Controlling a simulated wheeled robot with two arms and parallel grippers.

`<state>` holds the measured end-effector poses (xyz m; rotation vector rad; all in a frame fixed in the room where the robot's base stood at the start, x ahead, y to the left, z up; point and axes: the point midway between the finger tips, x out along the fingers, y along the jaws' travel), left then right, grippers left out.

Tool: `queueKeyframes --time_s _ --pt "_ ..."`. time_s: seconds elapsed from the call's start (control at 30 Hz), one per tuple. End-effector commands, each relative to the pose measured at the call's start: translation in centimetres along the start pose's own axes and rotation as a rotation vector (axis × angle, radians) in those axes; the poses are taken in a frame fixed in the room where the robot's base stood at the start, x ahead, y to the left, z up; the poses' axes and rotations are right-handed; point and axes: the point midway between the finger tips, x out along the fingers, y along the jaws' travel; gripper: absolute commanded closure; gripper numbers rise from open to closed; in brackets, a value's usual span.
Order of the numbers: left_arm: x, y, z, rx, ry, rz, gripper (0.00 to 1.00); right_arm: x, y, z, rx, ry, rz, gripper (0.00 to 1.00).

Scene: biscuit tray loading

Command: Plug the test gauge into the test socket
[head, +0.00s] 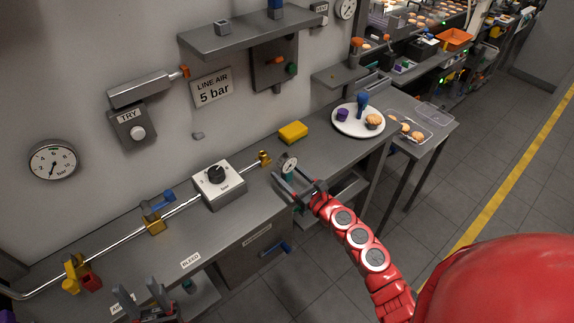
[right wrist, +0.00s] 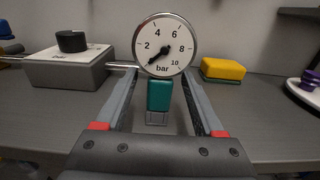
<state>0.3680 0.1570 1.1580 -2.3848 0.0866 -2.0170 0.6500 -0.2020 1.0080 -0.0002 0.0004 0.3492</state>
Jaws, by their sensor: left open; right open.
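The test gauge (head: 289,163) has a round white dial and stands upright near the front edge of the bench, by the end of the pipe. In the right wrist view its dial (right wrist: 165,45) reads near the low end, above a teal body (right wrist: 159,95) with a small grey piece below. My right gripper (head: 286,174) is open, its fingers on either side of the teal body with gaps visible. I cannot tell which fitting is the test socket; a brass fitting (head: 264,158) ends the pipe. My left gripper (head: 142,296) is open and empty at the bottom left.
A white regulator box with a black knob (head: 217,175) stands left of the gauge. A yellow block (head: 293,132) lies behind it. A white plate (head: 345,123) is further right. Blue (head: 160,205) and yellow (head: 72,268) valve handles sit along the pipe. The bench front between is bare.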

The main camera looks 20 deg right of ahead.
Motion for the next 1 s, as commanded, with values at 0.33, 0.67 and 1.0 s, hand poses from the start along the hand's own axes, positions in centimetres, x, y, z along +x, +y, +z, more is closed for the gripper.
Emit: queueKeyframes --time_s 0.33,0.67,1.0 --pt "-0.02 0.0 0.0 0.0 0.0 0.0 0.5 -0.04 -0.03 0.01 0.0 0.0 -0.001 0.84" --pt "-0.02 0.0 0.0 0.0 0.0 0.0 0.5 -0.04 -0.04 0.04 0.0 -0.001 -0.001 1.0" --pt "-0.13 0.01 0.02 0.0 0.0 0.0 0.5 -0.06 -0.05 0.51 -0.003 0.0 -0.001 1.0"
